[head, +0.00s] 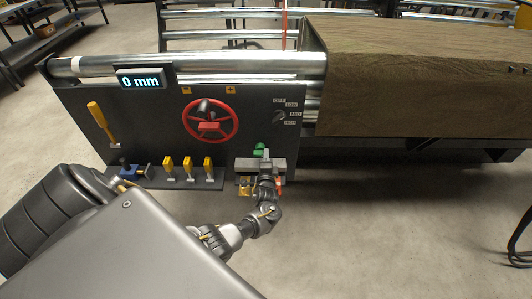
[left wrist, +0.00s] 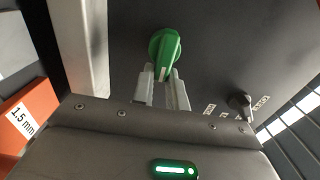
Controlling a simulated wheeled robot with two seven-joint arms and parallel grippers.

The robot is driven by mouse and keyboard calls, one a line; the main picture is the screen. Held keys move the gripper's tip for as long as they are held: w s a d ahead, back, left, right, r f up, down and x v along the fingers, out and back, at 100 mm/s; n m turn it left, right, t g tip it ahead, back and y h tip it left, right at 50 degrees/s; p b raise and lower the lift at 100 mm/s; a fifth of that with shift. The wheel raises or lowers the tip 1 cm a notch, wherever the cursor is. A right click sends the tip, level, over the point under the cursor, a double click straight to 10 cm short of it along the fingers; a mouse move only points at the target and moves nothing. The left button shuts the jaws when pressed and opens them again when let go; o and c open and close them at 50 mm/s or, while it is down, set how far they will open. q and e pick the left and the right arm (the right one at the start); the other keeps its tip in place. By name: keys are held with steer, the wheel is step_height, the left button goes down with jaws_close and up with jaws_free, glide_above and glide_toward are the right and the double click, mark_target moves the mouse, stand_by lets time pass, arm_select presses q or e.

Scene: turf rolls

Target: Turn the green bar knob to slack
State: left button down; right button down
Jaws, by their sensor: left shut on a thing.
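The green bar knob (left wrist: 164,52) sits on the dark panel in the left wrist view, its bar slightly tilted from upright. My left gripper (left wrist: 161,88) is shut on the knob's bar, with one finger on each side. In the head view the knob (head: 259,149) shows as a small green patch just beyond my left gripper (head: 262,157), which covers part of it. Any slack marking around the knob cannot be made out. My right gripper is not in view.
The panel (head: 150,110) carries a red handwheel (head: 210,121), a display (head: 141,78) reading 0 mm, yellow levers (head: 187,167) and a small selector knob (head: 280,116). An orange block (left wrist: 22,125) marked 1.5 mm is near the left wrist. Brown turf (head: 420,75) lies at right.

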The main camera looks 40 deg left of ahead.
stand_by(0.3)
arm_select(q)
steer(key=c, duration=1.4)
jaws_free()
steer(key=v, duration=1)
steer(key=shift+s+d, duration=0.3)
